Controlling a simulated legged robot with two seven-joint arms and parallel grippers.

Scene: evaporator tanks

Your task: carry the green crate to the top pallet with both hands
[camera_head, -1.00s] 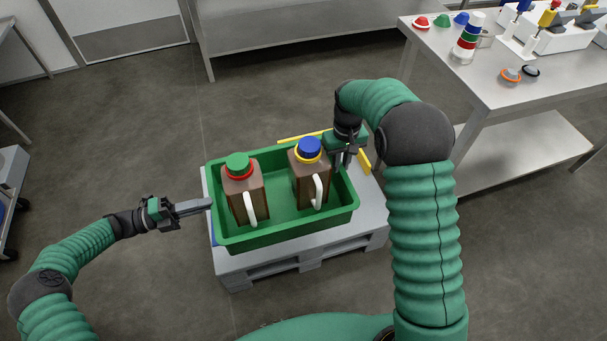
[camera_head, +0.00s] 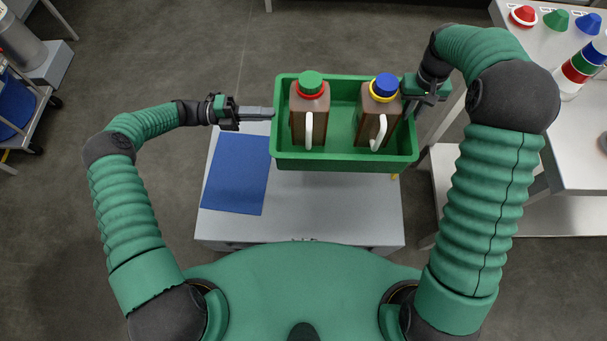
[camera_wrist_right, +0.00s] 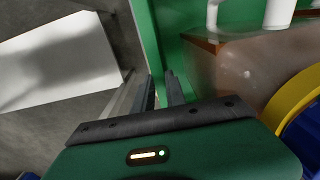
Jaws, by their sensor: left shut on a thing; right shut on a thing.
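The green crate (camera_head: 345,164) is in the middle of the head view, upright, over the far part of the grey pallet (camera_head: 320,215). It looks raised above it. Two brown jugs stand inside: one with a green cap (camera_head: 309,112) and one with a blue cap (camera_head: 375,118). My left gripper (camera_head: 268,113) is shut on the crate's left wall. My right gripper (camera_head: 412,104) is shut on its right wall; in the right wrist view its fingers (camera_wrist_right: 160,92) straddle the green wall (camera_wrist_right: 146,40). The pallet's far part is hidden by the crate.
A blue sheet (camera_head: 235,175) lies on the pallet's left side. A steel table (camera_head: 575,150) with coloured caps stands at the right, close to my right arm. A cart (camera_head: 30,120) stands at the far left. Bare floor lies beyond the crate.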

